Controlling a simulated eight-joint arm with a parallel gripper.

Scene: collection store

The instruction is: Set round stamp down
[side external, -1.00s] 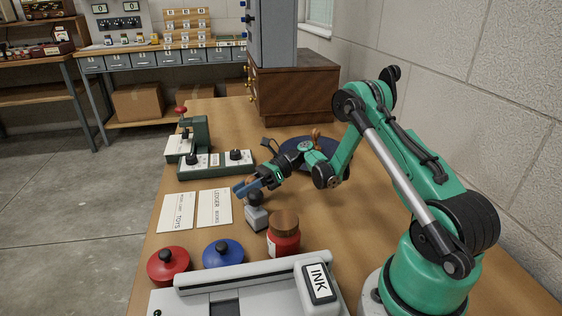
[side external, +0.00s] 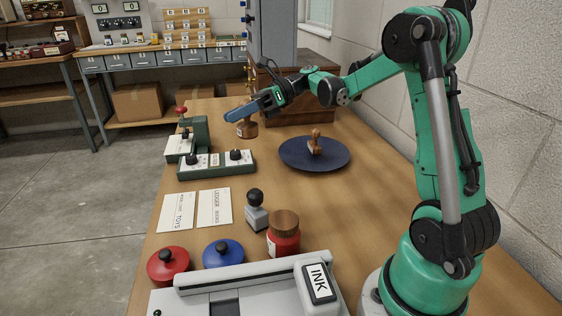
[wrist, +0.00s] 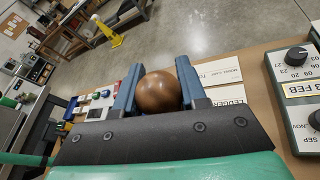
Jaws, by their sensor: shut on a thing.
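The round stamp (side external: 247,129), brown and wooden with a rounded knob, hangs between the fingers of my gripper (side external: 236,116) in the side view. My gripper is shut on it and holds it above the table, behind the green date device. In the wrist view its brown knob (wrist: 158,92) sits between the two blue fingers of my gripper (wrist: 157,86); its underside is hidden there.
The green date device (side external: 216,164) and a red-knobbed press (side external: 195,135) stand at left. A grey stamp with black knob (side external: 257,212), two cards (side external: 214,208), a red jar (side external: 284,240) and red and blue lidded pots (side external: 222,253) are nearer. The wood around the mat is mostly clear.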

